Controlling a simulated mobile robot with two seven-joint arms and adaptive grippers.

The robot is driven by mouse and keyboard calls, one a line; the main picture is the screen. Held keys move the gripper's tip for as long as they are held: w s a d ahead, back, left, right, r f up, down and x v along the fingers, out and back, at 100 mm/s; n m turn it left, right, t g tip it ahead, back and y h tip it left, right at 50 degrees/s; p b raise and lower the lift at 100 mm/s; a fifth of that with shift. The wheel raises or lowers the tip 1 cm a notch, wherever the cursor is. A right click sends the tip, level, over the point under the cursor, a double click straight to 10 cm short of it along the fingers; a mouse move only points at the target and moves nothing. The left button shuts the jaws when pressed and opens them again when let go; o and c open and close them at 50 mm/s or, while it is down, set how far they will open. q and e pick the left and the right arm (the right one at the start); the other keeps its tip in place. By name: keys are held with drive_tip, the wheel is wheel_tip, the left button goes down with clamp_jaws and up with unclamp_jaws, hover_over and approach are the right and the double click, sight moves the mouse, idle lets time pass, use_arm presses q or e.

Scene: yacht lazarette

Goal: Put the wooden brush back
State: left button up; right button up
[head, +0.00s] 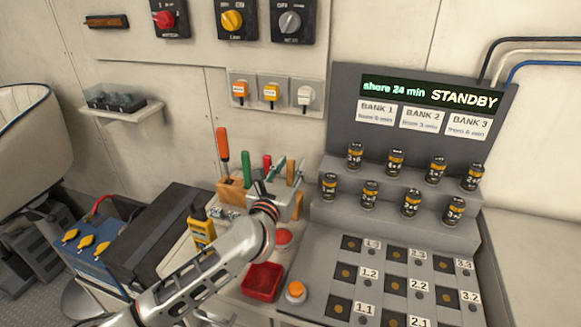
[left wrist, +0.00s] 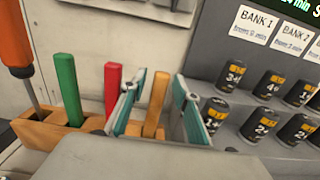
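A slim wooden handle (left wrist: 156,103), which looks like the wooden brush's, stands nearly upright at the right end of the wooden tool block (left wrist: 40,135). Its lower end is hidden behind my gripper body, so I cannot tell how deep it sits. It also shows in the head view (head: 291,171). My left gripper (left wrist: 160,100) is open at the block. Its teal-padded fingers are on either side of the handle in the left wrist view, with gaps to both sides. My right gripper is not in view.
The block also holds an orange screwdriver (head: 222,148), a green handle (left wrist: 68,88) and a red handle (left wrist: 112,88). A red tray (head: 263,282) and an orange button (head: 296,290) are in front. A console with several black cells (head: 410,203) stands on the right.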

use_arm(q)
drive_tip(key=shift+r, duration=0.1)
drive_tip(key=v, duration=1.2)
